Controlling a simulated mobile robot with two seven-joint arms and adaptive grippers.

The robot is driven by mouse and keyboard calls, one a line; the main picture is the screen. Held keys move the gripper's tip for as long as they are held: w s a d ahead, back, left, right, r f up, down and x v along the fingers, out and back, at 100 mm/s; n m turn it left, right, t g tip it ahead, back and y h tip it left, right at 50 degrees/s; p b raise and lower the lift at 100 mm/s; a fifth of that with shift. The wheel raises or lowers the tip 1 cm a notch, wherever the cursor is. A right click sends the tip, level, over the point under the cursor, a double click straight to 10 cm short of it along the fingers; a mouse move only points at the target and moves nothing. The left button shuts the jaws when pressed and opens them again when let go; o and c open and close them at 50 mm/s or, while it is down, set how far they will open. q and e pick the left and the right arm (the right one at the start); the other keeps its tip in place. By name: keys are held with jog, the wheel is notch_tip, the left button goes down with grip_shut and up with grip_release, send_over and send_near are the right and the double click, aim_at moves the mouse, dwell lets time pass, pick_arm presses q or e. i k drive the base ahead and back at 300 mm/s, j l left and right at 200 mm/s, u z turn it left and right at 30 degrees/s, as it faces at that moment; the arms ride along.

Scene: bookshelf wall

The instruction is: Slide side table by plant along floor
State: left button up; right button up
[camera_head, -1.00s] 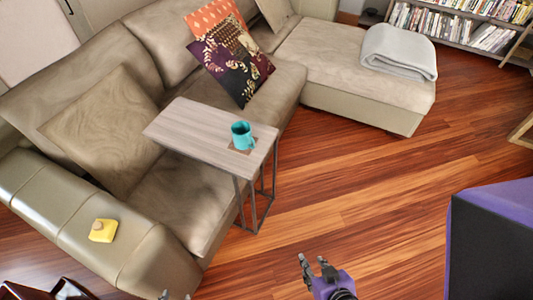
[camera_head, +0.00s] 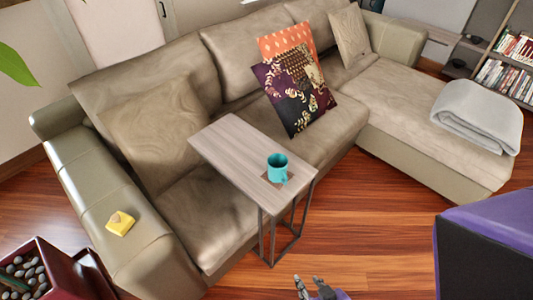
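The side table (camera_head: 232,158) has a grey wood top that reaches over the sofa seat and a thin dark metal frame standing on the floor in front of the sofa. A teal mug (camera_head: 278,168) stands on a brown coaster near its right end. At the upper left, a green leaf (camera_head: 14,66) of a plant shows; the rest of the plant is out of view. My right gripper (camera_head: 308,283) is at the bottom edge, below and apart from the table's legs. Its fingers are apart with nothing between them. My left gripper is out of view.
The beige L-shaped sofa (camera_head: 185,220) bounds the table behind and to the left. A dark red planter box (camera_head: 62,262) with stones stands at the lower left. Wood floor (camera_head: 370,232) is clear right of the table, up to my purple and black body part.

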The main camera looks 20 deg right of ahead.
aim_at(237, 149)
jog(key=l+u, duration=0.15)
jog(key=l, duration=0.55)
jog(key=l+u, duration=0.15)
jog(key=l, duration=0.6)
jog(key=k+l+u, duration=0.15)
jog(key=l, duration=0.55)
jog(key=k+l, duration=0.1)
jog(key=l, duration=1.2)
jog(key=k+l, duration=0.15)
jog(key=l, duration=0.5)
